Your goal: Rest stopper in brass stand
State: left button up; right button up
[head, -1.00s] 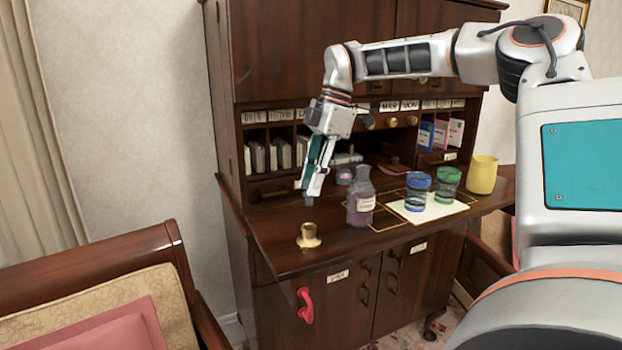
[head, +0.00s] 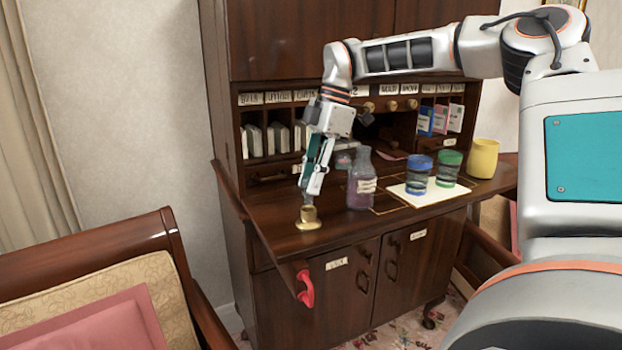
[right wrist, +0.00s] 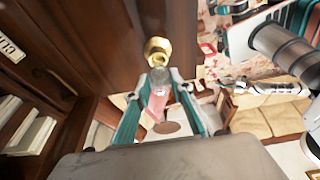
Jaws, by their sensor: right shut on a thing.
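The brass stand (head: 308,220), a small cup on a round foot, stands near the left front of the desk's fold-down leaf. My right gripper (head: 311,192) points down just above it. In the right wrist view the fingers (right wrist: 159,92) are shut on the stopper (right wrist: 157,76), a clear glass piece with a pinkish part. The stopper's far end lies close to the brass stand (right wrist: 157,48) in that view. I cannot tell whether they touch. In the head view the stopper is too small to make out. My left gripper is not in view.
A labelled bottle of purple liquid (head: 361,186) stands right of the stand. Blue-banded (head: 419,178) and green-banded (head: 449,170) glasses stand on a white mat (head: 428,198). A yellow cup (head: 483,158) is farther right. A red handle (head: 305,289) hangs at the leaf's front edge.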

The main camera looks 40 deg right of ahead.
pick_arm(q)
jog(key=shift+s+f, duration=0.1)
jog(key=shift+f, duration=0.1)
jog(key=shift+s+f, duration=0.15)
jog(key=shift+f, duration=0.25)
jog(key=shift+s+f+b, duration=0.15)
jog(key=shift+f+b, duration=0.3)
jog(key=shift+b, duration=0.1)
dwell(1.0)
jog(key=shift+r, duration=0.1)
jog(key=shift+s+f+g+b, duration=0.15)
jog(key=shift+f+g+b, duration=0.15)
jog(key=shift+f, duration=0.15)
pick_arm(e)
jog(key=shift+f, duration=0.5)
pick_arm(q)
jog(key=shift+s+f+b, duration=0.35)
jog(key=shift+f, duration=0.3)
pick_arm(e)
jog(key=shift+f, duration=0.45)
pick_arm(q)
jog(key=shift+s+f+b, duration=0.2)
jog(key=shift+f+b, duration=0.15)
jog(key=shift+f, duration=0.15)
pick_arm(e)
jog(key=shift+f, duration=0.65)
jog(key=o, duration=1)
